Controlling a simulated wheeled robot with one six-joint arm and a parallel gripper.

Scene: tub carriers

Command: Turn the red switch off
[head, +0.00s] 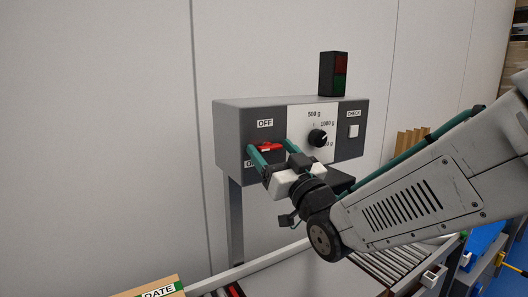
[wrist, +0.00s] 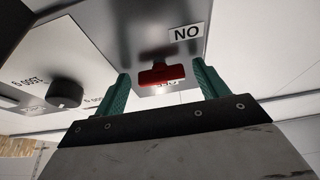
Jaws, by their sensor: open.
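The red switch (head: 271,147) is on the left part of the grey control box (head: 233,128). An OFF label is above it, and a second label below is mostly hidden. In the wrist view, which is upside down, the red switch (wrist: 162,75) shows with the ON label (wrist: 186,33) beyond it. My gripper (head: 270,151) is open at the switch, with one green finger on each side. In the wrist view my gripper (wrist: 161,82) shows gaps between the fingers and the switch. I cannot tell which way the switch is set.
A black dial (head: 318,138) with gram marks and a white CHECK button (head: 354,131) are to the right on the box. A dark lamp (head: 333,74) with red and green parts stands on top. A roller conveyor (head: 395,262) runs below. The wall is behind.

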